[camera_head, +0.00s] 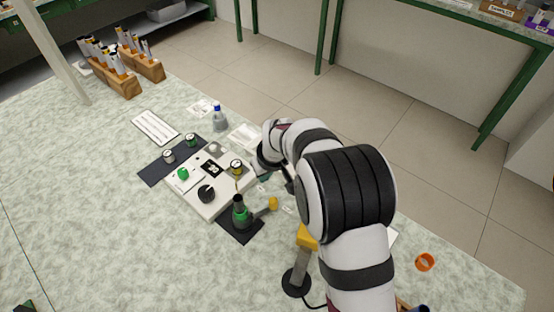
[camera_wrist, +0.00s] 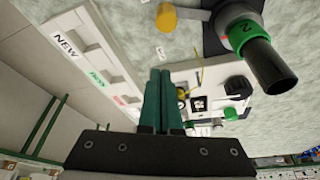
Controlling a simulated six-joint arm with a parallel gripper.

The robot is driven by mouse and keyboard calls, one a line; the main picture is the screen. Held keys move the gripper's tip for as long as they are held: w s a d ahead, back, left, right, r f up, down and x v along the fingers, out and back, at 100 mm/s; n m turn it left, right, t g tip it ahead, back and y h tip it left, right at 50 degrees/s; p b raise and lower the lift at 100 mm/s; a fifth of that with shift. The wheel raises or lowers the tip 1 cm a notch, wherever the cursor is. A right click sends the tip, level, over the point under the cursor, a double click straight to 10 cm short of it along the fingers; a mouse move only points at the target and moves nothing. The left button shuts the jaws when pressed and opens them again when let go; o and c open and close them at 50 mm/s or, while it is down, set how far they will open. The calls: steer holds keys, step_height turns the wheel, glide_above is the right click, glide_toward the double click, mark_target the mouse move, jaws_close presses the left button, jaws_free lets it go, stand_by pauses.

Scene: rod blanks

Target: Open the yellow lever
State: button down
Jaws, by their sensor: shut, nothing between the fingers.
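The yellow lever (camera_head: 272,203) is a yellow knob on a short grey arm. It sticks out to the right of a fixture with a green collar (camera_head: 241,216) and an upright black tube, standing on a dark mat. In the wrist view the yellow knob (camera_wrist: 166,18) is at the top, left of the green collar marked 2 (camera_wrist: 246,36) and the black tube (camera_wrist: 272,68). My gripper (camera_wrist: 160,73) has its two green fingers together, with nothing between them, apart from the lever. In the head view my arm largely hides the fingers.
A white board (camera_head: 212,211) with a black knob (camera_head: 206,193), a green button (camera_head: 183,173) and a yellow-banded spool (camera_head: 237,168) lies left of the fixture. A grey post (camera_head: 299,269) with a yellow top stands nearby. A labelled white tray (camera_wrist: 92,48) shows in the wrist view.

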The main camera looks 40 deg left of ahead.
mark_target(273, 199)
steer(key=x, duration=0.4)
steer(key=d, duration=0.1)
steer(key=s+d, duration=0.1)
steer(key=shift+d+r, duration=0.1)
steer(key=shift+d, duration=0.15)
steer(key=shift+s+d, duration=0.3)
steer(key=shift+d, duration=0.35)
steer(key=shift+s+d, duration=0.15)
steer(key=shift+d, duration=0.35)
steer(key=shift+s+d, duration=0.2)
steer(key=shift+d, duration=0.3)
